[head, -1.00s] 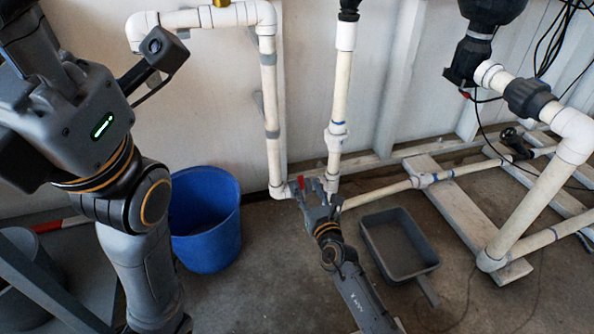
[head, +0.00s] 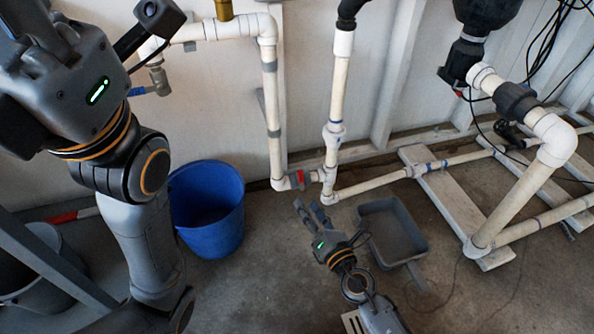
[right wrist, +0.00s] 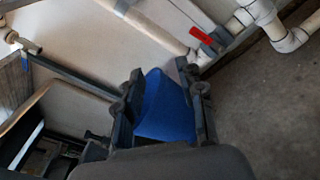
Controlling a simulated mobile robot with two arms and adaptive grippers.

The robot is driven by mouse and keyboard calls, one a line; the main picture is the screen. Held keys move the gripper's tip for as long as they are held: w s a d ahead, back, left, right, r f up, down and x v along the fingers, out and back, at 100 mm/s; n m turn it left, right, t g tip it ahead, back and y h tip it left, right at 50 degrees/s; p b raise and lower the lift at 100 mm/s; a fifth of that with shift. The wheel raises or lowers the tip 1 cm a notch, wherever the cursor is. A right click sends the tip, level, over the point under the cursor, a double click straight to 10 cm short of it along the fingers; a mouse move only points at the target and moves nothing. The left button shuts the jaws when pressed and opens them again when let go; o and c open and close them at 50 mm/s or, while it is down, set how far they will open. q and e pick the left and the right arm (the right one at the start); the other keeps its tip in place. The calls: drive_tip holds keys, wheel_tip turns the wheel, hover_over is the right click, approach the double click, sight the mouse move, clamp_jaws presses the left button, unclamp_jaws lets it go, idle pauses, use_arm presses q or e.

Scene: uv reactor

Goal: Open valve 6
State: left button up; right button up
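A valve with a red handle (head: 300,178) sits on the short low pipe between two white upright pipes; no number is readable. The handle looks set across the pipe. It also shows at the top of the right wrist view (right wrist: 201,35). My right gripper (head: 312,207) is below and in front of the valve, apart from it. Its two fingers (right wrist: 163,100) are spread with nothing between them; the blue bucket shows behind the gap. My left gripper (head: 60,85) is raised at the upper left, its fingertips unclear or cut off.
A blue bucket (head: 207,212) stands left of the valve. A grey tray (head: 422,240) lies on the floor to the right. A blue-handled valve (head: 138,91) is on the upper left pipe. White pipes on boards (head: 450,205) fill the right side. The front floor is mostly clear.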

drive_tip(key=s+a+r+m+y+p, duration=0.1)
drive_tip(key=s+r+m+y, duration=0.3)
drive_tip(key=r, duration=0.6)
drive_tip(key=s+a+r+m+y+p, duration=0.2)
drive_tip(key=s+r+m+y+p, duration=0.1)
drive_tip(key=r, duration=0.7)
drive_tip(key=shift+s+r+m+y, duration=0.4)
drive_tip(key=shift+s+m, duration=0.1)
drive_tip(key=shift+s, duration=0.4)
